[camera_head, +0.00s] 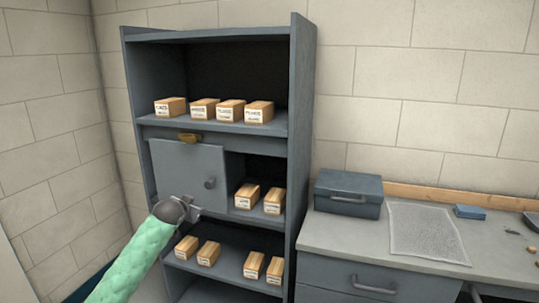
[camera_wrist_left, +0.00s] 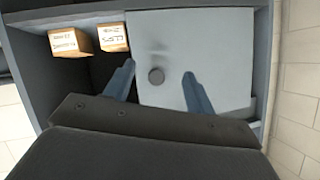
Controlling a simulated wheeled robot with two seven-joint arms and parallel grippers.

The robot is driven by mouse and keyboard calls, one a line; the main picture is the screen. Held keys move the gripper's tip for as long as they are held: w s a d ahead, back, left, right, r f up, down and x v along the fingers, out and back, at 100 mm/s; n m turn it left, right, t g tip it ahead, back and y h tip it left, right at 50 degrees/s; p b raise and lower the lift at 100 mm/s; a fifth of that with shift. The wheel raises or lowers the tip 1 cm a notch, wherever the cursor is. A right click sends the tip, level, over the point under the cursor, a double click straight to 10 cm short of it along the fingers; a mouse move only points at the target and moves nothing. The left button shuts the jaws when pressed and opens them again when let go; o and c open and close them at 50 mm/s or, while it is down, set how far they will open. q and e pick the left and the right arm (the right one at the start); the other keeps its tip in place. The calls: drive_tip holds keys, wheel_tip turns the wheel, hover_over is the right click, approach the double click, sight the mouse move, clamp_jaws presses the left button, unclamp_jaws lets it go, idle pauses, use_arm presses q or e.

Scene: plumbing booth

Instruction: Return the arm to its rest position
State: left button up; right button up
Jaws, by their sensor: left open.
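My left gripper (camera_head: 193,207) comes in from the lower left on a green-sleeved arm. It is in front of the shelf unit, by the lower part of the grey cabinet door (camera_head: 180,170). In the left wrist view the two fingers of my left gripper (camera_wrist_left: 159,70) are spread apart with nothing between them. The door's round dark knob (camera_head: 210,183) also shows in the wrist view, between the fingers in the picture (camera_wrist_left: 156,76). The door looks shut over the left part of the middle shelf. My right gripper is in neither view.
The grey shelf unit (camera_head: 304,130) holds several labelled wooden boxes (camera_head: 231,110) on three levels. A brass-coloured piece (camera_head: 190,137) sits above the door. To the right, a workbench (camera_head: 340,232) carries a dark toolbox (camera_head: 348,193), a grey mat (camera_head: 425,232) and a blue block (camera_head: 470,212).

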use_arm(q)
drive_tip(key=s+d+f+n+g, duration=0.1)
drive_tip(key=s+d+f+g, duration=0.3)
drive_tip(key=s+f, duration=1.1)
drive_tip(key=s+d+f+n+g, duration=0.1)
drive_tip(key=s+d+f+g, duration=0.3)
drive_tip(key=s+f, duration=1)
drive_tip(key=s+d+f+n+g, duration=0.1)
drive_tip(key=s+d+f+g, duration=0.2)
drive_tip(key=s+f, duration=1.2)
drive_tip(key=s, duration=1.8)
drive_tip(key=shift+s+d+f+g, duration=0.3)
drive_tip(key=shift+d+g, duration=0.1)
drive_tip(key=shift+w, duration=0.1)
